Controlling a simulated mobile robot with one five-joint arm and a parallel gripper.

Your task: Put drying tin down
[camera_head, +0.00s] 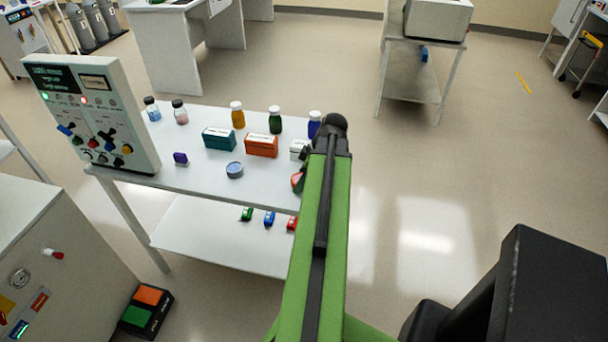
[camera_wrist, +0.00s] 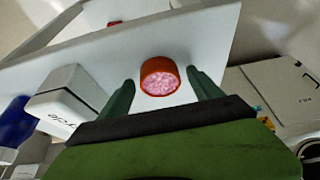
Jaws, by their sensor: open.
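The drying tin is a round, orange-red tin with pink grains in its open end. In the wrist view the tin (camera_wrist: 159,77) lies between my two dark green fingers, against the white bench top (camera_wrist: 213,40). My gripper (camera_wrist: 162,80) is open, with a finger on each side of the tin. I cannot tell whether either finger touches it. In the head view a small red part of the tin (camera_head: 297,181) shows beside my green arm, at the right end of the bench top (camera_head: 205,178); my arm hides the rest.
A white box (camera_head: 299,149) stands close to my gripper, and it also shows in the wrist view (camera_wrist: 70,100). A blue round tin (camera_head: 235,170), an orange box (camera_head: 261,146), a teal box (camera_head: 219,138) and several bottles share the bench. Open floor lies to the right.

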